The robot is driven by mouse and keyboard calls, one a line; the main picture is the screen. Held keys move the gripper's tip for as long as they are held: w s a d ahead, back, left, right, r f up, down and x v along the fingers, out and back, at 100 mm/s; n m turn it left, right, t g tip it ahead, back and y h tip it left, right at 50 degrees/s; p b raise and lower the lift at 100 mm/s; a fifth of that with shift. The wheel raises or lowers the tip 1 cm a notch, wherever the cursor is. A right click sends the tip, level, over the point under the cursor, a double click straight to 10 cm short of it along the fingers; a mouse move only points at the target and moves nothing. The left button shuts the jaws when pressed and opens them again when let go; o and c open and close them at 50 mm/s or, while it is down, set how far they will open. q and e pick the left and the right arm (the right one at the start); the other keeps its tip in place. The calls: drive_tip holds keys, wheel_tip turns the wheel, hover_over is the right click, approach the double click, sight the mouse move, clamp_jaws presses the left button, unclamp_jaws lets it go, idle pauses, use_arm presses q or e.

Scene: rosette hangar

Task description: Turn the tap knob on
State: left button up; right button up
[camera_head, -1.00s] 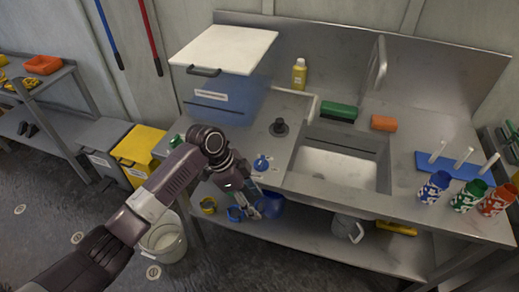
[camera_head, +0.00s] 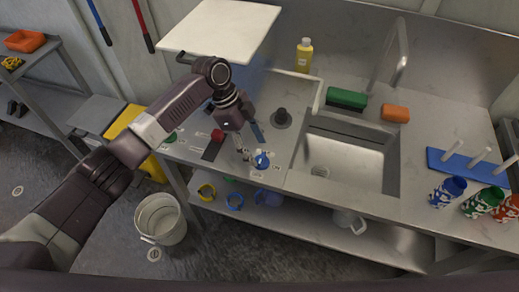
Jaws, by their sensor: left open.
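A blue knob (camera_head: 262,161) with a pale top sits on the counter's front strip, left of the sink (camera_head: 345,163), with small labels around it. A red knob (camera_head: 217,135) and a green knob (camera_head: 171,138) sit further left on the same strip. The tall metal tap (camera_head: 402,66) stands behind the sink; no water shows from it. My left gripper (camera_head: 251,144) is open, pointing down just above and behind the blue knob. I cannot tell whether its fingers touch it. My right gripper is not in view.
A black plug-like part (camera_head: 282,118), a yellow bottle (camera_head: 304,56), a green block (camera_head: 346,98) and an orange block (camera_head: 395,113) stand around the sink. Patterned cups (camera_head: 447,191) are at right. A bucket (camera_head: 160,219) is on the floor.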

sight(261, 157)
use_arm(q)
drive_tip(key=shift+x, duration=1.2)
drive_tip(key=shift+d+f+p, duration=0.2)
drive_tip(key=shift+f+p, duration=0.1)
drive_tip(key=shift+f, duration=0.35)
drive_tip(key=shift+c, duration=0.2)
drive_tip(key=c, duration=1.1)
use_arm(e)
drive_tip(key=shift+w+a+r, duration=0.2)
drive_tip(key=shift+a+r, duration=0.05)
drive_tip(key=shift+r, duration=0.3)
use_arm(q)
drive_tip(key=shift+r, duration=0.1)
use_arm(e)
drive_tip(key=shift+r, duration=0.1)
